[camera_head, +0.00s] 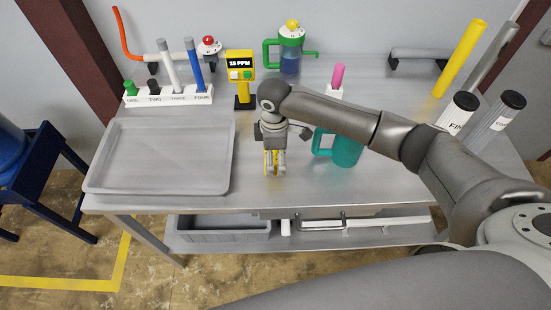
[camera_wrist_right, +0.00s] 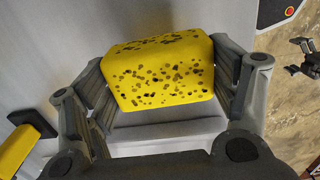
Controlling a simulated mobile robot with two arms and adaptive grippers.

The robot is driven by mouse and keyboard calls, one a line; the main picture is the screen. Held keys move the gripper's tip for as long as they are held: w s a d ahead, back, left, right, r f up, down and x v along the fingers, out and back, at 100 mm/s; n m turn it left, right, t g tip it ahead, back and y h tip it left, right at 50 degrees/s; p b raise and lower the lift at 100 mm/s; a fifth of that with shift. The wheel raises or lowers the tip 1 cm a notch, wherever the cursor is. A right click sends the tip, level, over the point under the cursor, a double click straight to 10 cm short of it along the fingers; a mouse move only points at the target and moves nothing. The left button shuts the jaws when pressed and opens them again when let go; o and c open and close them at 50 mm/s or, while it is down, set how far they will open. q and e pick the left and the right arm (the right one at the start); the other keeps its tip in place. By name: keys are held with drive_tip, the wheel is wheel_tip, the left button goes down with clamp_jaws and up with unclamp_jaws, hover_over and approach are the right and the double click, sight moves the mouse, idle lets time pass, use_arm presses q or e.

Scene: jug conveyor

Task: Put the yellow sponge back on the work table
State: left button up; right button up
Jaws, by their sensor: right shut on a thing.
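The yellow sponge (camera_wrist_right: 158,70) with dark pores sits between the two fingers of my right gripper (camera_wrist_right: 165,100) in the right wrist view. In the head view my right gripper (camera_head: 275,170) points down over the front middle of the grey work table (camera_head: 300,190). Only slivers of the sponge (camera_head: 267,160) show between its fingers there. The gripper is shut on the sponge, close to the table top. I cannot tell whether the sponge touches the table.
A grey tray (camera_head: 160,180) lies left of my gripper, and a teal jug (camera_head: 346,152) stands to its right. Behind stand a yellow meter (camera_head: 240,72), a labelled rack (camera_head: 170,97) and a blue jug with a green handle (camera_head: 290,58). Bare table surrounds the gripper's front.

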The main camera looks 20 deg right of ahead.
sight(275, 161)
drive_tip(key=shift+w+d+f, duration=0.15)
drive_tip(key=shift+w+f, duration=0.05)
drive_tip(key=shift+f, duration=0.1)
wheel_tip(275, 161, down, 2)
drive_tip(key=shift+f+p, duration=0.1)
drive_tip(key=shift+p, duration=0.75)
drive_tip(key=shift+f, duration=0.45)
drive_tip(key=o, duration=1.3)
use_arm(q)
drive_tip(key=shift+s+r, duration=0.75)
use_arm(e)
wheel_tip(275, 161, up, 11)
drive_tip(key=b, duration=0.3)
drive_tip(key=shift+w+r, duration=0.1)
drive_tip(key=shift+r, duration=0.1)
use_arm(q)
wheel_tip(275, 161, down, 3)
drive_tip(key=shift+w+f, duration=0.1)
use_arm(e)
drive_tip(key=shift+r, duration=0.35)
drive_tip(key=shift+f, duration=0.1)
